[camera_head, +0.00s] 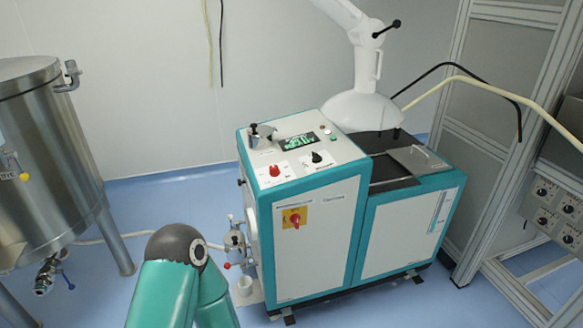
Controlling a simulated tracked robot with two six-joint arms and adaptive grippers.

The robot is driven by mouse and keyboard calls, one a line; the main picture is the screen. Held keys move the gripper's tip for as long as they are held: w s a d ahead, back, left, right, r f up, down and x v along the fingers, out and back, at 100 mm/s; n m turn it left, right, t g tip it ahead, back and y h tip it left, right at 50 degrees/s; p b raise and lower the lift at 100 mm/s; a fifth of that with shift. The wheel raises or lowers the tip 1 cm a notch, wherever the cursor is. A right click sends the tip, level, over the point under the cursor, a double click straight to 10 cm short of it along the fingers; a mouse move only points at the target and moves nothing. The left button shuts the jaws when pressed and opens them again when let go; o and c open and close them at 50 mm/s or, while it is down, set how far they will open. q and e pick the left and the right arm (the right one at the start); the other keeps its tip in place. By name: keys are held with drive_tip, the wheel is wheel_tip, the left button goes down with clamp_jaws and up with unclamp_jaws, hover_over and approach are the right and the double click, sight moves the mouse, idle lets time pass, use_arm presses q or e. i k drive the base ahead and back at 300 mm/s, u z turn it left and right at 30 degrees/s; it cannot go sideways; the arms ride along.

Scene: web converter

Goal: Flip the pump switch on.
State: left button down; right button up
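A teal and white machine (317,235) stands on the blue floor in the middle of the head view. On its front is a red rotary switch on a yellow plate (294,218). Its sloped top panel carries a red knob (274,170), a black knob (317,156) and a lit green display (299,142). I cannot read which control is labelled for the pump, nor any switch position. A teal arm link of mine with a dark grey joint shows at the bottom left, in front of the machine and apart from the switches. Neither gripper is in view.
A steel tank (45,150) on legs stands at the left, with a valve (48,274) below. Small pipe fittings (236,245) sit at the machine's left side. A white fume arm (363,90) rises behind it. A rack with knobs (555,205) stands right.

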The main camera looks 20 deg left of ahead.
sight(317, 159)
drive_tip(key=u, duration=0.5)
drive_tip(key=k, duration=0.2)
drive_tip(key=u, duration=0.6)
drive_tip(key=i, duration=0.8)
drive_tip(key=u, duration=0.1)
